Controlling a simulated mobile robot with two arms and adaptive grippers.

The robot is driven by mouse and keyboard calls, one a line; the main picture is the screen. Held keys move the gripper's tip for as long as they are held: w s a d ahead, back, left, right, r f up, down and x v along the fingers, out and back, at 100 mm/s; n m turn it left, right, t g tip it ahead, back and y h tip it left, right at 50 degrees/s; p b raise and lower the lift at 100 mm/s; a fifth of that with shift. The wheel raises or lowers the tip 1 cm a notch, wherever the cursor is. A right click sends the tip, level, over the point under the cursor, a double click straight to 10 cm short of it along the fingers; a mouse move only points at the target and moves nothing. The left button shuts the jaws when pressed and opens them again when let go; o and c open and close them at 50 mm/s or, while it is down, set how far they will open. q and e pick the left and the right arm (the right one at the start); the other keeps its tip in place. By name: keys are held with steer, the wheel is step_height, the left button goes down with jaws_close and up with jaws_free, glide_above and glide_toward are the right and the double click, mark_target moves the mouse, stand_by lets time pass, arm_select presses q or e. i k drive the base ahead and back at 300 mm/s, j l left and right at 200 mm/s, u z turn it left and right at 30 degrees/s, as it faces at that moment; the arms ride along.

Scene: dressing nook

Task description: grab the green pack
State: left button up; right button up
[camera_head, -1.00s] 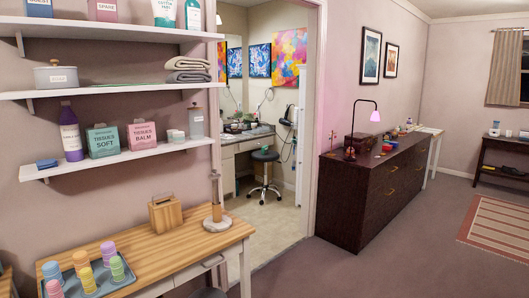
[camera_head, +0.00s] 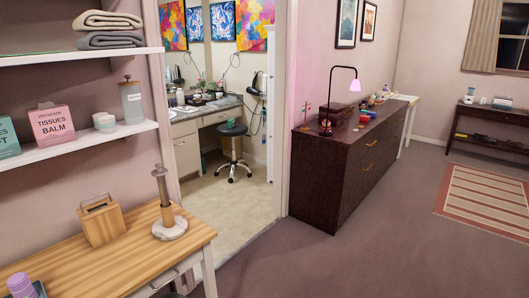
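A green pack of tissues (camera_head: 8,138), lettered in part "FT", stands on the wall shelf (camera_head: 92,143) at the left edge of the head view. Only its right part shows; the rest is cut off by the picture edge. Neither of my grippers is in view.
Below, a wooden table (camera_head: 95,262) holds a wooden box (camera_head: 102,221) and a paper-roll stand (camera_head: 165,205). A dark dresser (camera_head: 345,165) stands right of the doorway. The floor between is open.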

mark_target(230, 122)
steer(key=i+l+z, duration=0.1)
steer(key=i+z, duration=0.2)
steer(key=i, duration=0.35)
steer(key=i+z, duration=0.3)
steer(key=i, duration=0.35)
steer(key=i+j+z, duration=0.3)
steer(key=i, duration=0.35)
steer(key=i+u, duration=0.2)
steer(key=i, duration=0.35)
steer(key=i+l+u, duration=0.2)
steer(key=i, duration=0.3)
steer(key=i+j+u, duration=0.15)
steer(key=i+u, duration=0.2)
steer(key=u, duration=0.15)
steer(key=i+u, duration=0.75)
steer(key=u, duration=0.2)
